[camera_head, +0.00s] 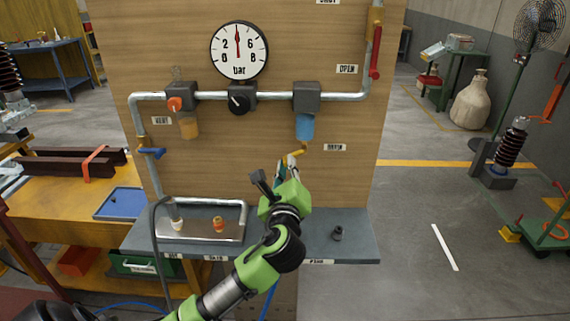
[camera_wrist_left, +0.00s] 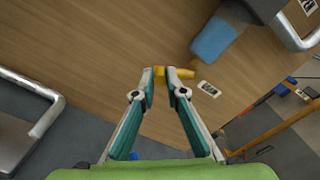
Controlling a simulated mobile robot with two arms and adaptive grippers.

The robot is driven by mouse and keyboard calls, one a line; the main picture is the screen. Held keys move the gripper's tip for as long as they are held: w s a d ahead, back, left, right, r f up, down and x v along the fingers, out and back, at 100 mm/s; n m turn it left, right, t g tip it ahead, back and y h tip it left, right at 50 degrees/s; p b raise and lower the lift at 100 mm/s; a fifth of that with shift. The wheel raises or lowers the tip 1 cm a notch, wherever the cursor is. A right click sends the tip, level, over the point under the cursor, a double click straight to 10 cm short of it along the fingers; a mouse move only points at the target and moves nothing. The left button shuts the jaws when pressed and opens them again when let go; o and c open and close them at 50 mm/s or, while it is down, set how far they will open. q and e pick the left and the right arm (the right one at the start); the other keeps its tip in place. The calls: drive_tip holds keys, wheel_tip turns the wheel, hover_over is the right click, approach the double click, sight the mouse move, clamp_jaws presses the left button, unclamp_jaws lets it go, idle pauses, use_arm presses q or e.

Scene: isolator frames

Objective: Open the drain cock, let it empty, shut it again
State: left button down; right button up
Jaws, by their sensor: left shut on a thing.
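The drain cock is a small yellow handle (camera_head: 299,153) below the blue bowl (camera_head: 305,127) on the wooden panel, left of a label that seems to read DRAIN (camera_head: 335,147). My left gripper (camera_head: 291,160) reaches up to it from below, partly hiding it. In the left wrist view the yellow handle (camera_wrist_left: 180,73) lies at the fingertips of my left gripper (camera_wrist_left: 160,76), which is shut on it. The blue bowl also shows there (camera_wrist_left: 214,40), close above. Whether liquid runs out is too small to tell. My right gripper is not in view.
A pressure gauge (camera_head: 239,50) points straight up, near 4 bar. The grey shelf (camera_head: 340,252) below bears a tray (camera_head: 185,238) and a small dark part (camera_head: 337,233).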

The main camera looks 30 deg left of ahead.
use_arm(q)
drive_tip(key=shift+w+d+f+n+b, duration=0.45)
drive_tip(key=shift+d+n+b, duration=0.25)
drive_tip(key=shift+n, duration=1.4)
drive_tip(key=shift+w+d+f+n+b, duration=0.3)
drive_tip(key=shift+d+f+n+b, duration=0.35)
drive_tip(key=shift+n, duration=1.45)
drive_tip(key=shift+w+d+f+n+b, duration=0.4)
drive_tip(key=shift+d+n+b, duration=0.25)
drive_tip(key=shift+n, duration=1.45)
drive_tip(key=shift+r, duration=0.1)
drive_tip(key=c, duration=2)
unclamp_jaws()
drive_tip(key=shift+c, duration=0.2)
drive_tip(key=v, duration=1.2)
